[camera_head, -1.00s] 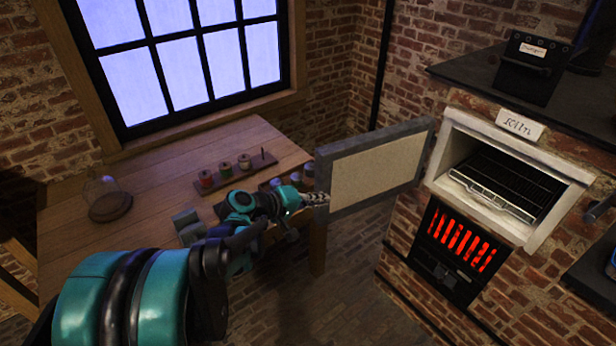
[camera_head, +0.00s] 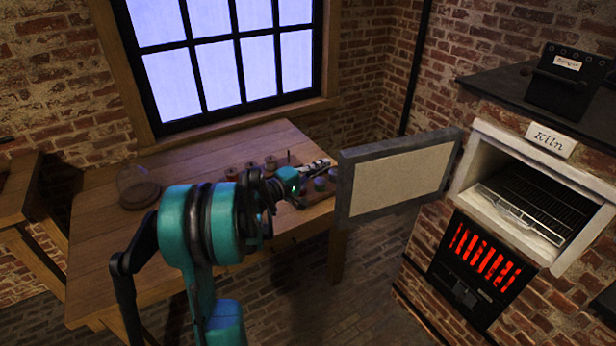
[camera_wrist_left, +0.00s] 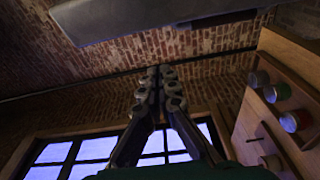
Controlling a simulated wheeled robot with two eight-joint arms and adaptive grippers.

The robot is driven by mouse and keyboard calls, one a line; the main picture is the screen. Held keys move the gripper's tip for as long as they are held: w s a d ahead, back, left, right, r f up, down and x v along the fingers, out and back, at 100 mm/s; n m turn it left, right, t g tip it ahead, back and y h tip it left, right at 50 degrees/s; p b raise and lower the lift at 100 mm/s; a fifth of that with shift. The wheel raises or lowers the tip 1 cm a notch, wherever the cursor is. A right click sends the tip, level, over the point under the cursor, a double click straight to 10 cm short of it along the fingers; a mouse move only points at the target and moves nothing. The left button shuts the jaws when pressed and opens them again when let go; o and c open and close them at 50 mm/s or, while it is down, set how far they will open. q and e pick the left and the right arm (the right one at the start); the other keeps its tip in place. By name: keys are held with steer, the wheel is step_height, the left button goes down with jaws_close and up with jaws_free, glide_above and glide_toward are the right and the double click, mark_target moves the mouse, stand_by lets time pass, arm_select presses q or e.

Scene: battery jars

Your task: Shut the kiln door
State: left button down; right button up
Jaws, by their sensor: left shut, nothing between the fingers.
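The kiln door (camera_head: 398,184), a pale panel in a grey frame, stands wide open to the left of the kiln opening (camera_head: 484,142). The white-framed opening shows a wire rack (camera_head: 520,216) inside. My left gripper (camera_head: 322,164) is shut and empty, just left of the door's free edge and over the wooden table; its tips are small in the head view. In the left wrist view the closed fingers (camera_wrist_left: 160,72) point up the picture, with a grey slab (camera_wrist_left: 150,16), apparently the door, beyond them and apart. My right gripper is out of view.
A wooden table (camera_head: 110,235) with several spools and a glass dome (camera_head: 138,186) stands under the window. Red bars (camera_head: 482,256) glow below the kiln opening. A black box (camera_head: 572,82) sits on the dark shelf above. Brick floor lies clear below the door.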

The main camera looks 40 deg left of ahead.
arm_select(q)
steer(key=d, duration=0.1)
steer(key=s+d, duration=0.1)
steer(key=d+b, duration=0.1)
steer(key=shift+s+d, duration=0.25)
steer(key=shift+d, duration=0.05)
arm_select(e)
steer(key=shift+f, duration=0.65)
arm_select(q)
steer(key=shift+s+d, duration=0.1)
